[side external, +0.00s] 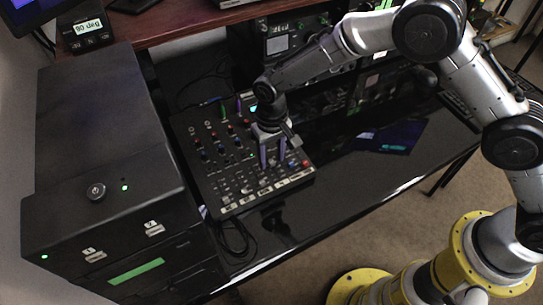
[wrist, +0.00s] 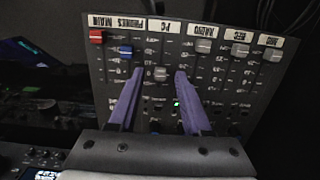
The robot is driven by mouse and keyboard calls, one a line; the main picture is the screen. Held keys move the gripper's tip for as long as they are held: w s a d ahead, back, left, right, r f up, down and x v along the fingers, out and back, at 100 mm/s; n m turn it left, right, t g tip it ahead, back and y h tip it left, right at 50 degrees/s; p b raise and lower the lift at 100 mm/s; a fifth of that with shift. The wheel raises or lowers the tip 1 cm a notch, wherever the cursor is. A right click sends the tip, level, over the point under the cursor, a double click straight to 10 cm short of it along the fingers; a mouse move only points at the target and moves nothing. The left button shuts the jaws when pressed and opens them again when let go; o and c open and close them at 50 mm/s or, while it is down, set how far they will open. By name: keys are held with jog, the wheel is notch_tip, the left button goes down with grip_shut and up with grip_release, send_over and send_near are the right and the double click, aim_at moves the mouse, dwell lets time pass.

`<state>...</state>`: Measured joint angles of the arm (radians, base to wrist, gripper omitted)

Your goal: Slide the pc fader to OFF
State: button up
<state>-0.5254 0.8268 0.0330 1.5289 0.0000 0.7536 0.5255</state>
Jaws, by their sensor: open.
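The mixer panel (side external: 235,205) lies on the black desk in the side view; it shows upside down in the wrist view (wrist: 215,75). In the wrist view, the pc fader's grey cap (wrist: 160,73) is below the PC label (wrist: 154,25), farther from the label strip than the neighbouring caps. My gripper (wrist: 159,74) is open, with its purple fingers on either side of this cap; whether they touch it cannot be told. In the side view, my gripper (side external: 273,164) points down over the fader area and hides part of it. The OFF mark is too small to read.
A red cap (wrist: 96,37) and a blue cap (wrist: 125,51) sit left of the pc fader in the wrist view. Grey caps (wrist: 204,46) sit to its right. A black cabinet (side external: 110,200) stands left of the mixer.

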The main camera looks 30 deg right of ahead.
jog(key=shift+f, duration=0.3)
grip_shut()
jog(key=shift+r, duration=0.1)
dwell(1.2)
